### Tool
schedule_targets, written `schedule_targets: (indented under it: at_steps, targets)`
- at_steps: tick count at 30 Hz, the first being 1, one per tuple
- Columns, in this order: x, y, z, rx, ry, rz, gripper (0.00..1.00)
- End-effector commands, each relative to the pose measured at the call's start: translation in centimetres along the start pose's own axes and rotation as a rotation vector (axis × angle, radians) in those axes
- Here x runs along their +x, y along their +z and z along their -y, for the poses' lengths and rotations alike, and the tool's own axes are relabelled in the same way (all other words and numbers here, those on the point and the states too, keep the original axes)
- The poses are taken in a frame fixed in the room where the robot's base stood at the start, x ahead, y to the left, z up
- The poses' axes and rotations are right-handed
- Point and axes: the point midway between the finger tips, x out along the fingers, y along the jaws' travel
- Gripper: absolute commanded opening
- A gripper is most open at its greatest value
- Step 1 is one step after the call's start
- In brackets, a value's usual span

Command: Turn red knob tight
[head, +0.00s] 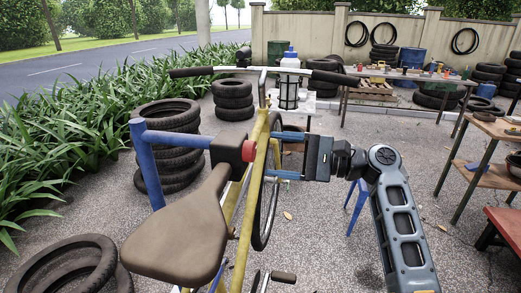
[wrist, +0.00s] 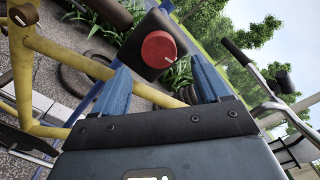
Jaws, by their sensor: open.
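The red knob (head: 249,151) sits on the dark clamp block (head: 228,150) at the end of a blue stand arm (head: 178,140), beside the yellow bicycle frame (head: 259,133). In the wrist view the round red knob (wrist: 158,49) shows face-on with a pale mark on it. My gripper (head: 276,155) comes from the right with its blue fingers pointing at the knob. In the wrist view my gripper (wrist: 160,66) is open, its fingers spread either side of the knob's line. The knob lies beyond the fingertips, and nothing is held.
The brown saddle (head: 183,225) is just below the clamp, and the handlebar (head: 265,70) is above. Stacked tyres (head: 168,120) stand behind the blue post. A wooden shelf table (head: 490,130) stands at the right.

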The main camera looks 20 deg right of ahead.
Motion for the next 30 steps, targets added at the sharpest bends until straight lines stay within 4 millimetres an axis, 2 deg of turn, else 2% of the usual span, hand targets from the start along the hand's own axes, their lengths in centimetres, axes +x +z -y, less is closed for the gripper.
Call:
schedule_targets:
  at_steps: [3,9,20,30]
  targets:
    - [2.0,0.1,0.1,0.000,0.002,0.001,0.75]
    - [4.2,0.0,0.0,0.000,0.001,-0.001,0.75]
    - [4.8,-0.1,0.0,-0.001,0.000,-0.003,0.75]
    - [4.8,-0.1,0.0,-0.001,0.000,-0.003,0.44]
